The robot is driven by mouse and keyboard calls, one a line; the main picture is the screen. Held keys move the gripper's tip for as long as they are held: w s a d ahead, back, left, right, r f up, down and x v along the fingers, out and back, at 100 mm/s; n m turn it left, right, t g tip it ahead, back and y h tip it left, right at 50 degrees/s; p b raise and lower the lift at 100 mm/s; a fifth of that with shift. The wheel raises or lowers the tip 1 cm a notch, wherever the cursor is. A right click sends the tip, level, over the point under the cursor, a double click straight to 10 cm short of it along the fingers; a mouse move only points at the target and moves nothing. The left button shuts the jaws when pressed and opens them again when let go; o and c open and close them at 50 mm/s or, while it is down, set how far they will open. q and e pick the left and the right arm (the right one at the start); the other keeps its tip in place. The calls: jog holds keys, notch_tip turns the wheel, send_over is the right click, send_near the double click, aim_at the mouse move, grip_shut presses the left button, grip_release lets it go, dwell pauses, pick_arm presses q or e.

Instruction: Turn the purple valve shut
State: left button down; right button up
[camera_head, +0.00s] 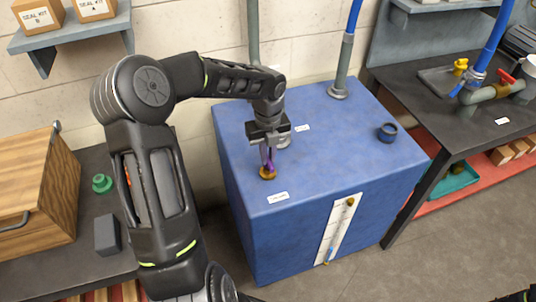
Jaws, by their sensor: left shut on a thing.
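The purple valve (265,155) stands on a brass base (267,173) on top of the blue cabinet (340,150). My left gripper (268,148) points down over it and is shut on its purple handle. The fingers and wrist hide part of the handle, so its exact angle is hard to tell. A small white label (278,197) lies in front of the valve. My right gripper is not in view.
A grey pipe with a blue hose (345,50) rises from the cabinet's back. A dark blue ring (387,132) sits at its right. A red-handled valve (503,82) is on the right bench. A wooden box (40,195) stands at left. The cabinet's front top is clear.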

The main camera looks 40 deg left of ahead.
pick_arm(q)
jog(key=shift+n, duration=0.4)
jog(key=n, duration=0.4)
jog(key=shift+b, duration=0.35)
jog(key=n+b, duration=0.1)
jog(key=n, duration=0.3)
jog(key=shift+n, duration=0.3)
jog(key=n+b, duration=0.1)
jog(key=n, duration=0.3)
jog(key=shift+d+n, duration=0.1)
jog(key=shift+n, duration=0.2)
jog(key=n, duration=0.4)
jog(key=shift+b, duration=0.35)
jog(key=c, duration=1.5)
grip_release()
jog(key=shift+o, duration=0.2)
